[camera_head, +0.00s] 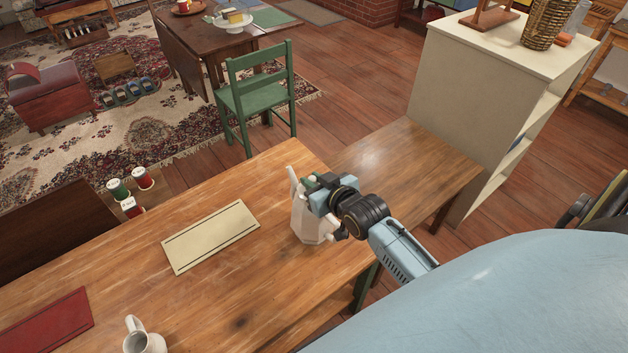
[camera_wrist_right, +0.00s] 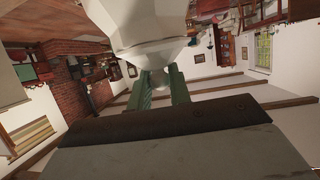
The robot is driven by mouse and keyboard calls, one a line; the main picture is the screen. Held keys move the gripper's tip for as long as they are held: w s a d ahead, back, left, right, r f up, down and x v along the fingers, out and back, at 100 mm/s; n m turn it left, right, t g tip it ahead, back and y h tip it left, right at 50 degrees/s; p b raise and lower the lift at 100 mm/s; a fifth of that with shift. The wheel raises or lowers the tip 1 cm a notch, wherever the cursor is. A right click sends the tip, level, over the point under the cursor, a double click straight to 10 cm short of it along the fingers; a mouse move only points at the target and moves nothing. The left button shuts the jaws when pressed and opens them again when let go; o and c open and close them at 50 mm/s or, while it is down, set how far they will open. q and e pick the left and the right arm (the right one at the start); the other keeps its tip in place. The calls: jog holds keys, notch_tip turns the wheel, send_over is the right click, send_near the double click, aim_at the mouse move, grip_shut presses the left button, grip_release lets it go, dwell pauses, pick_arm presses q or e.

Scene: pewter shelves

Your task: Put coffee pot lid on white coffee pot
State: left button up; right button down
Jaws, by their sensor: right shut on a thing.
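The white faceted coffee pot (camera_head: 312,226) stands upright on the wooden table near its right end. My right gripper (camera_head: 318,184) is over the top of the pot, with its arm coming in from the right. In the right wrist view, its green fingers (camera_wrist_right: 160,88) are shut on a small pale piece of the coffee pot lid (camera_wrist_right: 158,78), close against the white pot (camera_wrist_right: 150,25). The gripper hides most of the lid in the head view, so I cannot tell whether it is seated on the rim. My left gripper is not in view.
A cream mat (camera_head: 210,236) lies left of the pot, with bare table between. A white mug (camera_head: 143,340) and a red mat (camera_head: 45,322) are at the front left. Several small canisters (camera_head: 130,190) stand at the far left edge. A green chair (camera_head: 258,95) is behind.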

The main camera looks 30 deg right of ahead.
jog(key=shift+f, duration=0.1)
jog(key=c, duration=1.3)
grip_release()
jog(key=shift+r, duration=0.2)
jog(key=v, duration=1.2)
jog(key=shift+p, duration=0.4)
jog(key=shift+f, duration=0.1)
